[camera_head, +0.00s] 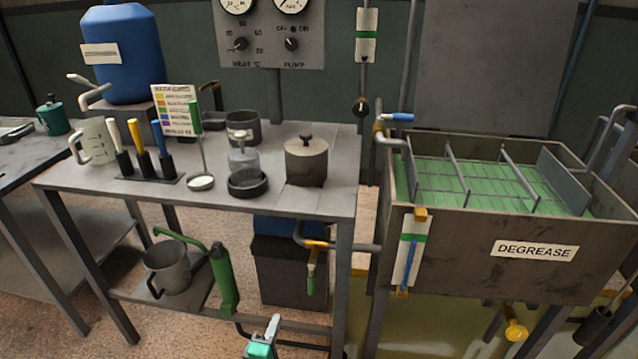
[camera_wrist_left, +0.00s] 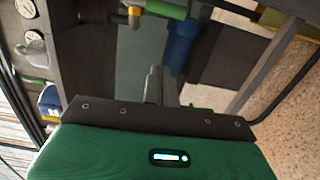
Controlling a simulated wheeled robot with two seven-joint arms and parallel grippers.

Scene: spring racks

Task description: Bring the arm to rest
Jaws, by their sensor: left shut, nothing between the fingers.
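My left gripper (camera_head: 274,322) shows at the bottom edge of the head view, low in front of the grey workbench (camera_head: 330,200). Its grey fingers are together and empty, above a teal body. In the left wrist view, the shut fingers (camera_wrist_left: 156,84) stick out past the green housing, with nothing held between them. My right gripper is in neither view.
The bench carries a lidded pot (camera_head: 306,162), a glass bottle (camera_head: 244,160) and coloured-handled tools (camera_head: 145,155). A metal jug (camera_head: 168,268) stands on the lower shelf. The degrease tank (camera_head: 470,235) is at right. Pipes with valves hang near the bench's front.

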